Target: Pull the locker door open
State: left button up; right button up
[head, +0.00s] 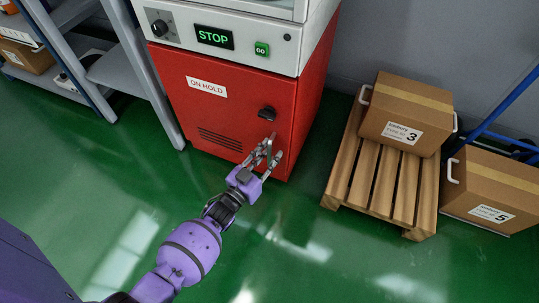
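The red locker door (222,117) carries an "ON HOLD" label and vent slots, and it looks shut in the head view. Its small black handle (267,114) sits near the door's right edge. My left gripper (275,146) is just below the handle in the picture, in front of the door's lower right part. Its fingers are spread with nothing between them, and it appears apart from the handle. My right gripper is not in view.
Above the door is a white panel with a "STOP" display (214,37) and a green "GO" button (262,49). A wooden pallet (384,185) bears carton 3 (408,112); carton 5 (491,190) is to its right. Grey shelving stands left. The green floor in front is clear.

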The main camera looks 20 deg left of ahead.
pick_arm(q)
jog(key=c, duration=0.7)
grip_shut()
jog(key=shift+s, duration=0.1)
